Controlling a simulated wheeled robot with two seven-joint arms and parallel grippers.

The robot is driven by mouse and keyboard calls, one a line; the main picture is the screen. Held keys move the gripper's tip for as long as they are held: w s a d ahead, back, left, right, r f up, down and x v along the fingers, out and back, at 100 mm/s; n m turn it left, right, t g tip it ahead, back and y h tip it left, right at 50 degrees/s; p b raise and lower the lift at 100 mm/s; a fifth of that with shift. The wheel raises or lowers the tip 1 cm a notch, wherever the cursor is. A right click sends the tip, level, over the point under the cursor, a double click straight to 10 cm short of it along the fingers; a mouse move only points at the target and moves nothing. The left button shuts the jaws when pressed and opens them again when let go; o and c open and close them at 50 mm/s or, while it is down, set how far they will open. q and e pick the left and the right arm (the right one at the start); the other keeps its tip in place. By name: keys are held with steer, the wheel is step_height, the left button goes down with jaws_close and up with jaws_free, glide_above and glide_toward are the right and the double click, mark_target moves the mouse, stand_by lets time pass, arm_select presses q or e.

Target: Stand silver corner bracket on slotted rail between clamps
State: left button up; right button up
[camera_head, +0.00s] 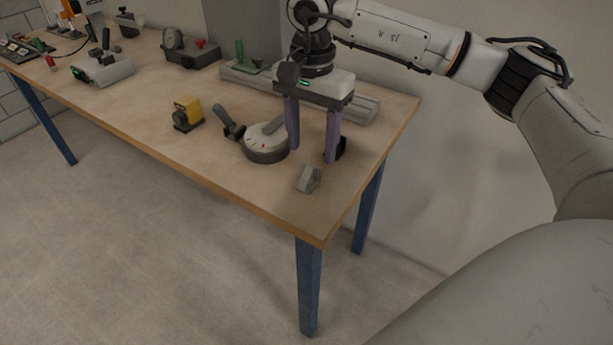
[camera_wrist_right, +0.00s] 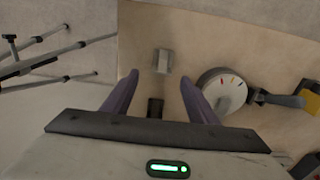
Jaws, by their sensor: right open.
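The silver corner bracket (camera_head: 308,179) lies on the table near its front right corner. It also shows in the right wrist view (camera_wrist_right: 163,61), ahead of the fingertips. My right gripper (camera_head: 312,157) points down with its two purple fingers apart and nothing between them. It is above the table, behind the bracket and apart from it. The light grey slotted rail (camera_head: 366,109) lies along the back of the table, its middle hidden behind my gripper. A green clamp-like part (camera_head: 241,54) is at its left end; I cannot make out a second clamp. My left gripper is not in view.
A round grey dial device (camera_head: 265,150) with a black handle sits just left of my right gripper. A small black object (camera_head: 341,147) stands by the right finger. A yellow and black block (camera_head: 186,113) is farther left. The table's front edge is close to the bracket.

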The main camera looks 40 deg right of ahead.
mark_target(310, 165)
steer(key=f, duration=0.6)
steer(key=shift+w+f, duration=0.2)
steer(key=shift+f, duration=0.2)
